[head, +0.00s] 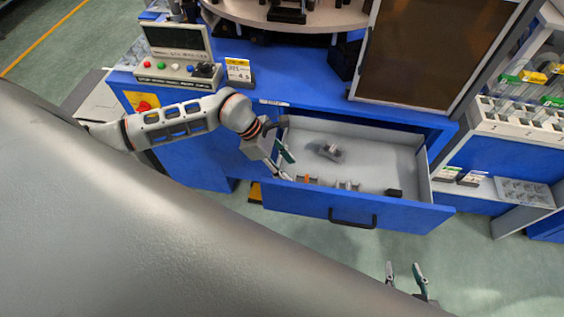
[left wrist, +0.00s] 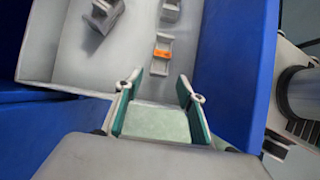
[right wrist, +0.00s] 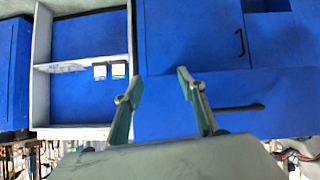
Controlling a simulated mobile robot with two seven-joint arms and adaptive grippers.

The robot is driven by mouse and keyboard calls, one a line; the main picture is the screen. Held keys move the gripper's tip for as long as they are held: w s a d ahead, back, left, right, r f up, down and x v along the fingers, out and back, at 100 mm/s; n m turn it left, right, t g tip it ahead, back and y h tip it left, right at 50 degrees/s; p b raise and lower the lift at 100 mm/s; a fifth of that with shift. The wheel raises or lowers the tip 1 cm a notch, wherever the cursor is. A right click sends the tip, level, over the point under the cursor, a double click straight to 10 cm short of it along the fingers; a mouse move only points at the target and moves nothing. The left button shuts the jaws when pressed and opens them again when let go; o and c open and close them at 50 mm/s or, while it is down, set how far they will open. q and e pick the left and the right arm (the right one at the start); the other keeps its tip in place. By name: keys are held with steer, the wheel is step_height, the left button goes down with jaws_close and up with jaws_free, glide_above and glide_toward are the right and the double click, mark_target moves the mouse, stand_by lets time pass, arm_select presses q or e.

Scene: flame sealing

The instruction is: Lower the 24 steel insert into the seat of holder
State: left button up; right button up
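A grey holder-like part (head: 322,151) with a lighter metal piece on it (head: 333,149) lies in the open drawer. It shows at the top left of the left wrist view (left wrist: 105,14). Small grey pieces (head: 345,185) and one with an orange part (head: 305,179) stand near the drawer's front wall. The orange one also shows in the left wrist view (left wrist: 162,54). No number 24 is legible, so I cannot tell which is the steel insert. My left gripper (head: 287,163) is open and empty at the drawer's left end. My right gripper (head: 402,268) is open and empty in front of the drawer.
The drawer (head: 300,200) is pulled out from the blue workbench (head: 285,80). A black block (head: 395,193) lies at its front right. A control box (head: 180,70) stands on the bench. Shelving (head: 505,120) stands at right. The drawer's middle floor is mostly clear.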

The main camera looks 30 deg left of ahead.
mark_target(296, 177)
arm_select(q)
steer(key=b+x, duration=0.1)
steer(key=x, duration=0.3)
steer(key=shift+b, duration=0.3)
steer(key=shift+w+d+f, duration=0.1)
steer(key=shift+d+f, duration=0.15)
steer(key=shift+f, duration=0.3)
steer(key=shift+d+f+b, duration=0.2)
steer(key=shift+f+b, duration=0.05)
steer(key=shift+b, duration=0.15)
arm_select(e)
step_height(296, 177, down, 3)
steer(key=shift+s+d+r, duration=0.1)
steer(key=shift+s, duration=0.05)
arm_select(q)
steer(key=shift+c, duration=0.4)
jaws_close()
steer(key=shift+w+r+p, duration=0.15)
steer(key=shift+r+p, duration=0.7)
steer(key=shift+r, duration=0.4)
steer(key=shift+r+p, duration=0.85)
steer(key=shift+r, duration=0.3)
step_height(296, 177, up, 5)
steer(key=p, duration=0.4)
steer(key=shift+r, duration=0.2)
arm_select(e)
step_height(296, 177, up, 8)
steer(key=w, duration=0.1)
steer(key=shift+r, duration=0.15)
